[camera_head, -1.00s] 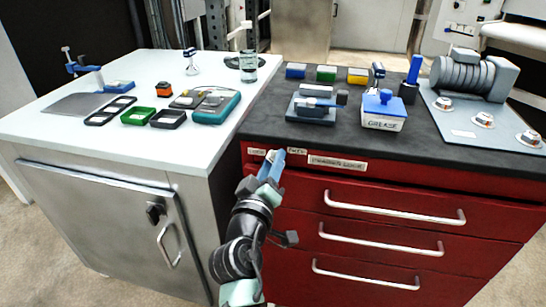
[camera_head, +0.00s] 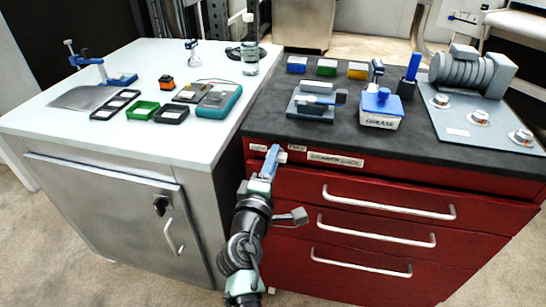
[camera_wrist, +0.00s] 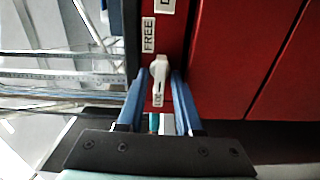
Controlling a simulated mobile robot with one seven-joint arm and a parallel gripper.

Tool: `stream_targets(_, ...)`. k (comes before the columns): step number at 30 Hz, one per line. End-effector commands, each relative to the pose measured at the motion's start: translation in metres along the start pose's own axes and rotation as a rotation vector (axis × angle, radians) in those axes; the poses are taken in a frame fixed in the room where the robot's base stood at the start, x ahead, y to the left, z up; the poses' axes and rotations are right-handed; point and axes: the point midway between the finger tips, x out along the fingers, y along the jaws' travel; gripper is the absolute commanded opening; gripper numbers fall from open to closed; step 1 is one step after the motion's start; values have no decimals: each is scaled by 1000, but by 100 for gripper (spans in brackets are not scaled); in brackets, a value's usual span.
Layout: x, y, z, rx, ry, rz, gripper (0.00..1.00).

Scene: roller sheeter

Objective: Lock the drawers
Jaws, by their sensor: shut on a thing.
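The red drawer cabinet (camera_head: 315,185) has a "DRAWER LOCK" label (camera_head: 335,159) on its top strip. In the wrist view a small pale lock lever (camera_wrist: 158,72) sits on that strip, between a "FREE" label (camera_wrist: 148,35) and a second small label (camera_wrist: 157,100) that seems to read LOCK. My gripper (camera_head: 272,158) is at the strip's left part; in the wrist view my gripper (camera_wrist: 160,80) has its blue fingers on either side of the lever and is shut on it. The lever's narrow end appears to point toward the lower label. In the head view the fingers mostly hide the lever.
Three drawer handles, the top one (camera_head: 388,203) nearest, stick out below and right of my gripper. A metal cabinet (camera_head: 110,205) with a white top stands at left. The dark worktop (camera_head: 350,140) above holds a grease box (camera_head: 380,110) and other items.

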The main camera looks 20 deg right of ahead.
Motion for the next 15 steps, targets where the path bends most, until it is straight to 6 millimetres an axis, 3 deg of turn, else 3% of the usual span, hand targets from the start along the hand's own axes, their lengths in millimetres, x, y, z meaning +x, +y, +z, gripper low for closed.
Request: stream_targets(15,0,-3,1,-46,-1,-4,0)
